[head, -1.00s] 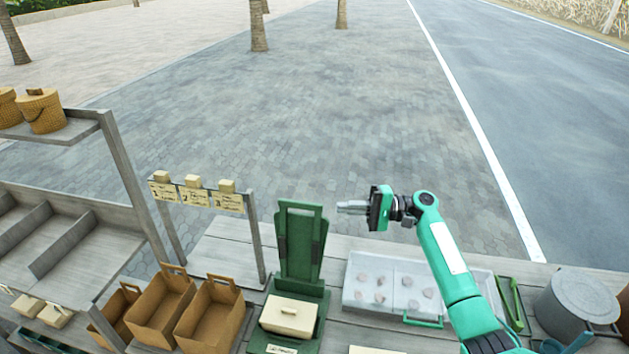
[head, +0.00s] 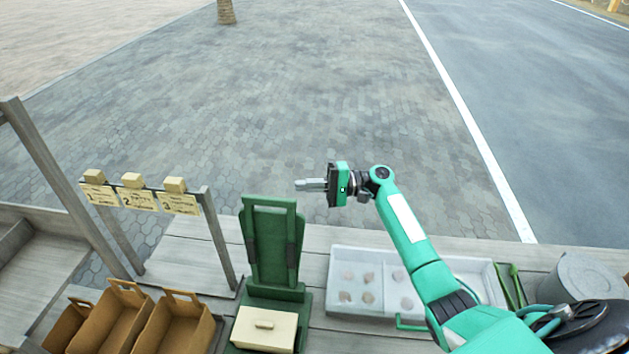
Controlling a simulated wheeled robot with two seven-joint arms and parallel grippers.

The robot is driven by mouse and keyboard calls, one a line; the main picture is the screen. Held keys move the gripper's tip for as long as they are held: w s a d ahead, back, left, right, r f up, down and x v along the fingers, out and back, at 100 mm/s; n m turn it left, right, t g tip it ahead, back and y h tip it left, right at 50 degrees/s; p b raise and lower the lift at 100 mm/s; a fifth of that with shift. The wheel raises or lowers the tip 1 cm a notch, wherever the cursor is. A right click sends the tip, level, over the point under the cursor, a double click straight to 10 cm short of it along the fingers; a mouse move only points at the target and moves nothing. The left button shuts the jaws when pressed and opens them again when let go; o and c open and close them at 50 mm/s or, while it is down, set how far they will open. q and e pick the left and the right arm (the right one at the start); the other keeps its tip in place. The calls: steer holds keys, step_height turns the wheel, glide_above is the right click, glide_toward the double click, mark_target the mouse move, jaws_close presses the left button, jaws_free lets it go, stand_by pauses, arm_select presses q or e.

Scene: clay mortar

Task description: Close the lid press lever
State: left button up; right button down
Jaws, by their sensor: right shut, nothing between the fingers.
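The lid press is a green stand with an upright green lever plate (head: 272,240) that is raised at the back. A cream box with a lid and small handle (head: 264,328) sits on the green base in front of the lever. My right gripper (head: 298,185) is shut and empty, pointing left. In the picture it is above and to the right of the lever's top, apart from it. My left gripper is not in view.
Brown open boxes (head: 115,322) stand left of the press. A rack with numbered cards (head: 136,198) stands behind them. A pale tray (head: 340,309) with several small lumps lies to the right, partly under my right arm. A grey pot (head: 583,279) is at the far right.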

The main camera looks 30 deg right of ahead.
steer(key=s+a+p, duration=0.1)
steer(key=a+p, duration=0.4)
steer(key=a, duration=0.2)
steer(key=shift+s+r, duration=0.15)
steer(key=shift+r, duration=0.2)
steer(key=shift+a, duration=0.1)
